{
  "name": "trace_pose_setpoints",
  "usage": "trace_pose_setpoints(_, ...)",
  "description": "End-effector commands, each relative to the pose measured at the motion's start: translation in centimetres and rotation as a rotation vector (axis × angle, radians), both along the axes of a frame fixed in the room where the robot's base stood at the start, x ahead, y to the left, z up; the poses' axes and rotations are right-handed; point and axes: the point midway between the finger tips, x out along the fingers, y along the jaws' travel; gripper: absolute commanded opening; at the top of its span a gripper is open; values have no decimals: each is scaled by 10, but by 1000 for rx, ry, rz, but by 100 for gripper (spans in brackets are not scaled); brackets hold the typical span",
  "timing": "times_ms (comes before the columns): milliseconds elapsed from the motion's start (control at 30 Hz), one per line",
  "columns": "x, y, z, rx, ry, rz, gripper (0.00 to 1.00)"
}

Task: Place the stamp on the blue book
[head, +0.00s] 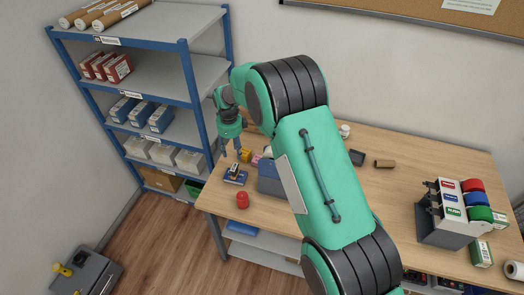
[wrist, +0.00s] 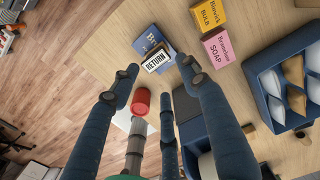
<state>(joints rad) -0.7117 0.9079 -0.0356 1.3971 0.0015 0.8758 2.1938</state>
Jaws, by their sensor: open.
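The blue book (head: 240,182) lies flat near the left end of the wooden counter; the wrist view shows it too (wrist: 148,37). The stamp (head: 234,171) appears to rest on top of it, with a white RETURN label (wrist: 157,61) facing the wrist camera. My gripper (head: 231,151) is just above the stamp and book, pointing down. In the wrist view its fingers (wrist: 158,71) are spread with nothing held between them, the stamp beyond the tips. The stamp's exact contact with the book is hard to make out.
A red cylinder (head: 243,200) stands near the front edge. Yellow (wrist: 207,14) and pink (wrist: 217,47) boxes are beside the book. A blue bin (head: 271,180) stands to the right, partly hidden by my arm. A blue shelf unit (head: 187,85) stands left.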

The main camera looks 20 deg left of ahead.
Motion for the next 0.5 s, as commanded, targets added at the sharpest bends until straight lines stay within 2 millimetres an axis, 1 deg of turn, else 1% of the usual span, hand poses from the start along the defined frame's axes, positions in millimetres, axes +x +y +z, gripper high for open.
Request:
trace_pose_setpoints(333,1,-1,2,1,-1,3,46)
trace_pose_setpoints(433,3,-6,11,4,-5,12,46)
trace_pose_setpoints(500,5,-12,20,8,-9,26,46)
